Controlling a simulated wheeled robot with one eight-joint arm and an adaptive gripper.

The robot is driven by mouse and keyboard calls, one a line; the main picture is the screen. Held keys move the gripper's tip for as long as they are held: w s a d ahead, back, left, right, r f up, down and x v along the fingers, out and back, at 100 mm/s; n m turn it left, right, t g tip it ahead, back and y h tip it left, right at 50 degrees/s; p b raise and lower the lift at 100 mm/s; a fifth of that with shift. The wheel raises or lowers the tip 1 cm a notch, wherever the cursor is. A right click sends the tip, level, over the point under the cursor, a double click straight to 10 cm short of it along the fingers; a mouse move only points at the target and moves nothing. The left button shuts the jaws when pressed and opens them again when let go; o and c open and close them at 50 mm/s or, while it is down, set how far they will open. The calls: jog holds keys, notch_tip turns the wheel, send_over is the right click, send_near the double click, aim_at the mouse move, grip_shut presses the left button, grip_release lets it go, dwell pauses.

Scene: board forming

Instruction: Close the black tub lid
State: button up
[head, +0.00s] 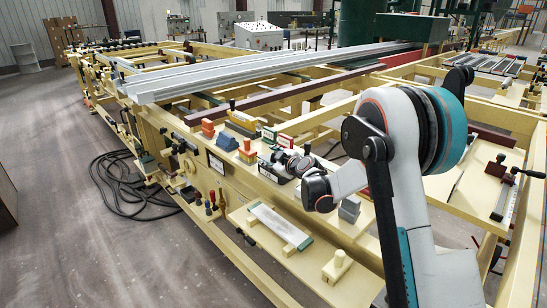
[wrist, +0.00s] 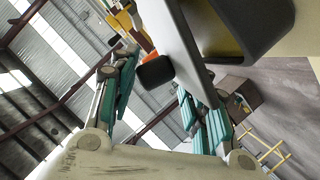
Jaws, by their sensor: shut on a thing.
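My gripper (wrist: 158,76) shows in the wrist view with its two teal-padded fingers on either side of a black rounded piece (wrist: 155,71). This piece sits against a smooth grey panel (wrist: 182,50), which looks like the lid; I cannot tell exactly how they join. A black, hollow, rounded body with a yellowish patch (wrist: 236,28), likely the black tub, is at the upper right, close beside the panel. In the head view the tub area (head: 281,168) is on the bench's near ledge, partly hidden by my wrist. The fingers are too small and covered to make out there.
Orange, yellow and green blocks (head: 227,140) stand on the ledge left of my wrist. A grey block (head: 349,208) is close on the right. A lower shelf holds a pale board (head: 279,226). Black cable (head: 122,185) lies coiled on the floor.

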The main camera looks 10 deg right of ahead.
jog(key=shift+a+f, duration=0.1)
jog(key=shift+f, duration=0.05)
grip_shut()
jog(key=o, duration=1.1)
grip_release()
jog(key=shift+o, duration=0.2)
jog(key=v, duration=1.2)
